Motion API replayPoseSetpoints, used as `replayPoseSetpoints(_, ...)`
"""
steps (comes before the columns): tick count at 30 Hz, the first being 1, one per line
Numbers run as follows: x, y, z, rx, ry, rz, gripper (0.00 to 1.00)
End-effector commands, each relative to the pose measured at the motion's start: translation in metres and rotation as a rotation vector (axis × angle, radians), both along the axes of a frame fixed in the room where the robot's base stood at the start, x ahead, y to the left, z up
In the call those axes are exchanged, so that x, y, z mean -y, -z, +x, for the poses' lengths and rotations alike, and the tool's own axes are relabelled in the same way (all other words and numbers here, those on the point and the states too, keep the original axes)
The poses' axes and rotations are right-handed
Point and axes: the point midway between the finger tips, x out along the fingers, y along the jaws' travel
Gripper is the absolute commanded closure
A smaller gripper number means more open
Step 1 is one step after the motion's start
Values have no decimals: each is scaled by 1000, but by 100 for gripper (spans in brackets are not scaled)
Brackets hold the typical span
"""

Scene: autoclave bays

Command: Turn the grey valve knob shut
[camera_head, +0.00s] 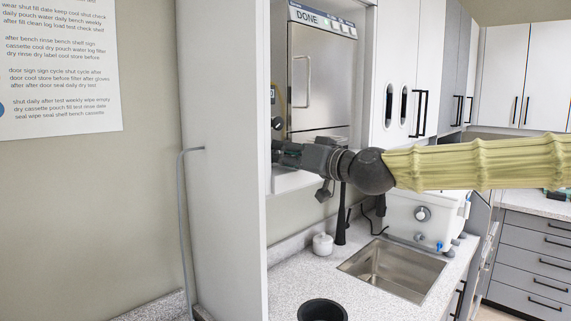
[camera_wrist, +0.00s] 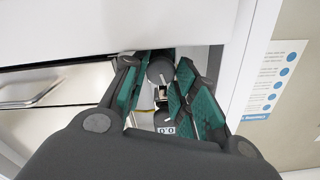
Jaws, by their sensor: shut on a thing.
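The grey valve knob (camera_wrist: 160,72) shows in the wrist view as a dark grey round piece between the teal-padded fingers of my gripper (camera_wrist: 161,85). The fingers are closed in on its left and right sides. In the head view my gripper (camera_head: 282,152) reaches left, in front of the autoclave, close to the inner side of the white cabinet panel. The knob is not clearly visible there. How far the knob is turned cannot be told.
The autoclave (camera_head: 322,85) has a "DONE" display and a closed door. A white side panel (camera_head: 228,150) stands close left of my gripper. Below are a sink (camera_head: 392,268), a small white jar (camera_head: 323,244), a black round container (camera_head: 322,310) and a white tank (camera_head: 408,215).

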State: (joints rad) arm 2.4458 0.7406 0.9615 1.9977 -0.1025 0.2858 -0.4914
Motion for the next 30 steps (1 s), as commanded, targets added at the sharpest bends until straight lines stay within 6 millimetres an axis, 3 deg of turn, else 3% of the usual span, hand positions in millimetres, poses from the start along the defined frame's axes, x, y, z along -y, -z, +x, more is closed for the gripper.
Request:
replayPoseSetpoints(11,1,-1,0,-17,1,16,95)
replayPoseSetpoints(12,1,-1,0,-16,1,17,66)
replayPoseSetpoints(15,0,-1,0,-16,0,16,51)
replayPoseSetpoints(25,1,-1,-1,-16,0,16,51)
replayPoseSetpoints(30,11,-1,-9,-16,1,17,51)
